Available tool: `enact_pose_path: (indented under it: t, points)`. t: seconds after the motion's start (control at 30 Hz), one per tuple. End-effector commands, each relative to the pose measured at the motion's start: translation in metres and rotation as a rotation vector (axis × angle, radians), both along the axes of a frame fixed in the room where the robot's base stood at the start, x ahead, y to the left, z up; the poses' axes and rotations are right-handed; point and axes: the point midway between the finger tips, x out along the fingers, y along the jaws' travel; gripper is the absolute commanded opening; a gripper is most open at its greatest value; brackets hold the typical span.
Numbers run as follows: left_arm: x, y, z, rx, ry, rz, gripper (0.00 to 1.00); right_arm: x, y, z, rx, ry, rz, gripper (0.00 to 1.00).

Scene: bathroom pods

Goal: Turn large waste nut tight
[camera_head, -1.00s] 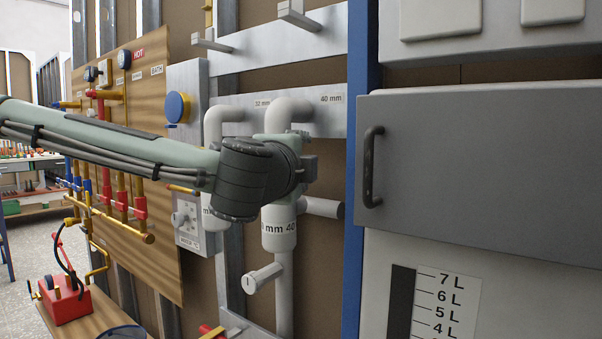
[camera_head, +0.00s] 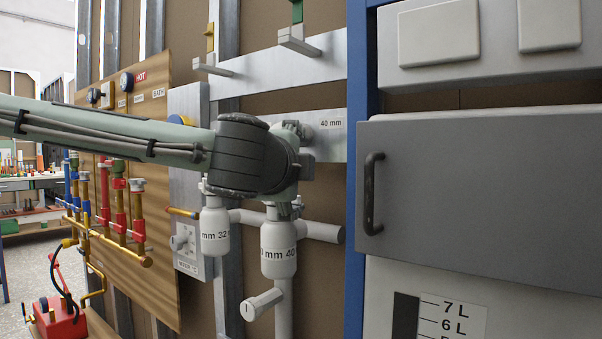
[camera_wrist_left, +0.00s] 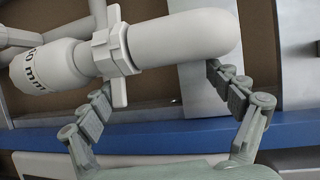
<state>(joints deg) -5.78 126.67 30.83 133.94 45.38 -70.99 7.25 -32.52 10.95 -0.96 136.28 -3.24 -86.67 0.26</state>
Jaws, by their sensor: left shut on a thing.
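The large waste nut (camera_wrist_left: 115,52) is a white ring with long wings, seen in the left wrist view where the curved white pipe (camera_wrist_left: 185,38) meets the large trap (camera_wrist_left: 50,65). In the head view the trap marked 40 (camera_head: 278,250) hangs just below my left gripper (camera_head: 287,205). In the left wrist view the left gripper's fingers (camera_wrist_left: 162,80) are spread, one by the nut's wing, the other by the pipe bend. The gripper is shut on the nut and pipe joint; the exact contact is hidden. My right gripper is not in view.
A smaller trap marked 32 (camera_head: 215,232) hangs to the left, and a grey horizontal pipe (camera_head: 320,232) runs behind. A blue post (camera_head: 356,200) and a grey cabinet door (camera_head: 480,190) with a black handle (camera_head: 372,180) stand to the right.

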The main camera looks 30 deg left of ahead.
Motion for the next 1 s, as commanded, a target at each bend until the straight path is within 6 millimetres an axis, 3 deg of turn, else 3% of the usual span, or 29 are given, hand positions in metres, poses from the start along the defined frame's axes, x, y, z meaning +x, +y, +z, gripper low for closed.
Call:
enact_pose_path:
  t: [0.03, 0.37, 0.77, 0.8, 0.83, 0.87, 1.0]
  points:
    - [-0.005, -0.003, 0.023, 0.005, -0.051, -0.004, 0.66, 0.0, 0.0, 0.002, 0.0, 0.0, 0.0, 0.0]
    - [-0.028, -0.007, 0.023, 0.005, -0.05, -0.004, 0.56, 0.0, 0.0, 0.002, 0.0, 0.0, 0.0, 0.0]
    - [-0.056, -0.013, 0.021, 0.005, -0.052, -0.006, 0.54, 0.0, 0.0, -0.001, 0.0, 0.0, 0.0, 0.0]
    - [-0.058, -0.013, 0.022, 0.005, -0.052, -0.006, 0.49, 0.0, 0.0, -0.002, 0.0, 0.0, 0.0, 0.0]
    - [-0.06, -0.013, 0.021, 0.005, -0.052, -0.005, 0.38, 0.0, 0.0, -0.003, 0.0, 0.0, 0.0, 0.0]
    - [-0.062, -0.014, 0.02, 0.004, -0.049, -0.005, 0.34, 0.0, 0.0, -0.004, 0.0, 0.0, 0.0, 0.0]
    - [-0.072, -0.015, 0.017, 0.003, -0.041, -0.006, 0.34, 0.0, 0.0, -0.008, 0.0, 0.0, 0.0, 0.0]
